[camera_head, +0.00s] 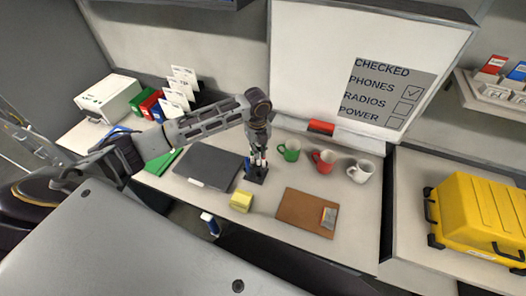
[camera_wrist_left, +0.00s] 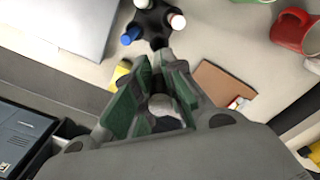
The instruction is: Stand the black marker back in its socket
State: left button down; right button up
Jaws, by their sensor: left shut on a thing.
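My left gripper (camera_head: 258,148) is above the black marker holder (camera_head: 257,175) on the desk. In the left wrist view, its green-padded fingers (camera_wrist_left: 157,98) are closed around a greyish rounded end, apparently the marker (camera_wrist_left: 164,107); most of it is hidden. The holder (camera_wrist_left: 152,17) shows ahead of the fingertips in that view. A blue-ended marker (camera_wrist_left: 131,34) and a white-ended marker (camera_wrist_left: 177,21) stand in it. A dark arm of the holder points towards the fingers with no marker seen in it. I cannot tell whether the held marker touches it.
Green (camera_head: 289,150), red (camera_head: 323,161) and white (camera_head: 360,171) mugs stand right of the holder. A yellow block (camera_head: 241,201) and a brown clipboard (camera_head: 307,212) lie in front. A dark laptop-like slab (camera_head: 208,167) lies left. The whiteboard (camera_head: 315,60) rises behind.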

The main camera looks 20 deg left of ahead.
aim_at(259, 163)
pick_arm(q)
jog(key=shift+f, duration=0.25)
dwell(0.4)
jog(key=shift+f, duration=1.6)
jog(key=shift+f+b, duration=0.55)
jog(key=shift+f, duration=2.45)
dwell(2.2)
jog(key=c, duration=1.4)
grip_release()
